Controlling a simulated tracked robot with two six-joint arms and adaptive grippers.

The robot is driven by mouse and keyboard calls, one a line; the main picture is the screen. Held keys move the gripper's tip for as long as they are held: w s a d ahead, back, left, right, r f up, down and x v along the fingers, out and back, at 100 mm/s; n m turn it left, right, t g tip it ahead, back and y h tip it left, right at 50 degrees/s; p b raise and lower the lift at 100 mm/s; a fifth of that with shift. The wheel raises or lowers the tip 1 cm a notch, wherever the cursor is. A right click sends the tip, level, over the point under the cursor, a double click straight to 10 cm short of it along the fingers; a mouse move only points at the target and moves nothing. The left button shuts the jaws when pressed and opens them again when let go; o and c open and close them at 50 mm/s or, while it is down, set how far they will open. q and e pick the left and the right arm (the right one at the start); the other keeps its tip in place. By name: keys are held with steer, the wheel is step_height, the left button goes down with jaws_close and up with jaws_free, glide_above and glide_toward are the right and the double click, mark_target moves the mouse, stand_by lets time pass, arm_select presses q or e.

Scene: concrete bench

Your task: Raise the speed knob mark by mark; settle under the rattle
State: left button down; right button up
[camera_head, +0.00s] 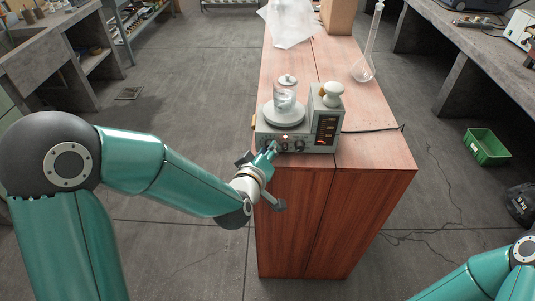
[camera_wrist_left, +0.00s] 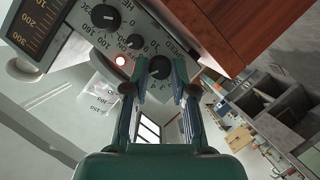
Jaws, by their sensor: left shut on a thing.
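A grey stirrer-like device (camera_head: 320,143) stands at the near end of the wooden cabinet. A clear glass vessel (camera_head: 285,92) sits on its round white plate (camera_head: 284,116). My left gripper (camera_head: 271,148) is at the device's front panel. In the left wrist view, its two fingers (camera_wrist_left: 159,70) stand on either side of the black speed knob (camera_wrist_left: 158,67), shut on it. Part of the "SPEED" lettering and dial numbers show around the knob. My right gripper is out of view.
A white rounded piece (camera_head: 333,90) tops the device's display column (camera_head: 327,129). A black cable runs right. A green crate (camera_head: 487,147) is on the floor.

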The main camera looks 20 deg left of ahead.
arm_select(q)
steer(key=c, duration=0.9)
jaws_free()
steer(key=shift+c, duration=0.2)
step_height(320, 180, up, 10)
steer(key=shift+f, duration=0.15)
stand_by(2.0)
